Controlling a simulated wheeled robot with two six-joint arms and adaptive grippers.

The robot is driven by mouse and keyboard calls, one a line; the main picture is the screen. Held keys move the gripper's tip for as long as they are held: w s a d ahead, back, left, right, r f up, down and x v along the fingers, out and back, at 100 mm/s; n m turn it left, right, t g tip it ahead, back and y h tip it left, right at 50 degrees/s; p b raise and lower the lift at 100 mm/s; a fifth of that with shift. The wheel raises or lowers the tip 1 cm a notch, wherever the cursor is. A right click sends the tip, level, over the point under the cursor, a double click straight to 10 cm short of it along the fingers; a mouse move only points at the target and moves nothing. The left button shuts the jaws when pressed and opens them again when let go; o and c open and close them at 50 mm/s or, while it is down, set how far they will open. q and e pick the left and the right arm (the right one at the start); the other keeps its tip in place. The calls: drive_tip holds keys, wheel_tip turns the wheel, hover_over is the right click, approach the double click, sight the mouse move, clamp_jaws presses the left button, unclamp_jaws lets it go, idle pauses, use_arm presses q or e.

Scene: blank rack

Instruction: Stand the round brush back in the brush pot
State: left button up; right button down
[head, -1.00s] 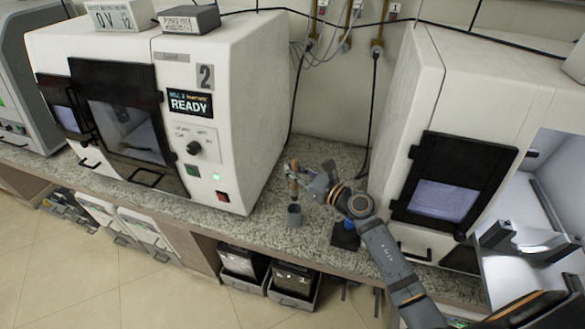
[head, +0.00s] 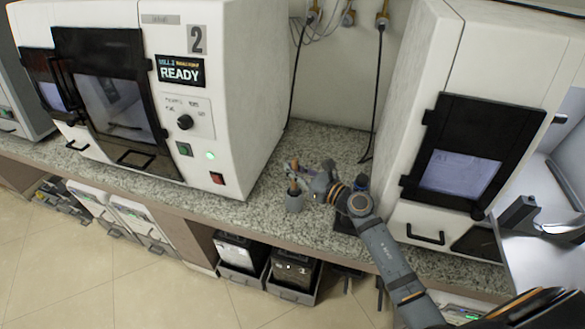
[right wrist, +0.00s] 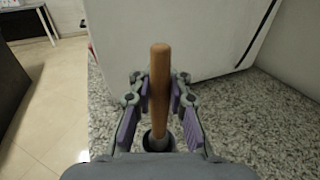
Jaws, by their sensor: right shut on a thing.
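The round brush (right wrist: 160,90) shows as an upright wooden handle in the right wrist view. My right gripper (right wrist: 160,93) is shut on that handle. In the head view, the brush (head: 293,186) stands directly over the grey brush pot (head: 295,203), and its lower end is hidden by the pot's wall. In the right wrist view the pot's dark rim (right wrist: 148,143) shows around the handle's lower part. I cannot tell whether the brush touches the bottom. My right gripper (head: 296,173) comes in from the right in the head view. My left gripper is not in view.
A white machine (head: 225,90) marked 2 and READY stands left of the pot. Another white machine (head: 415,100) stands to the right. The speckled counter (head: 322,148) is clear behind the pot.

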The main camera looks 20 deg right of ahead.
drive_tip(key=c, duration=1.2)
unclamp_jaws()
drive_tip(key=shift+s, duration=0.1)
drive_tip(key=v, duration=0.7)
drive_tip(key=shift+s+d, duration=0.1)
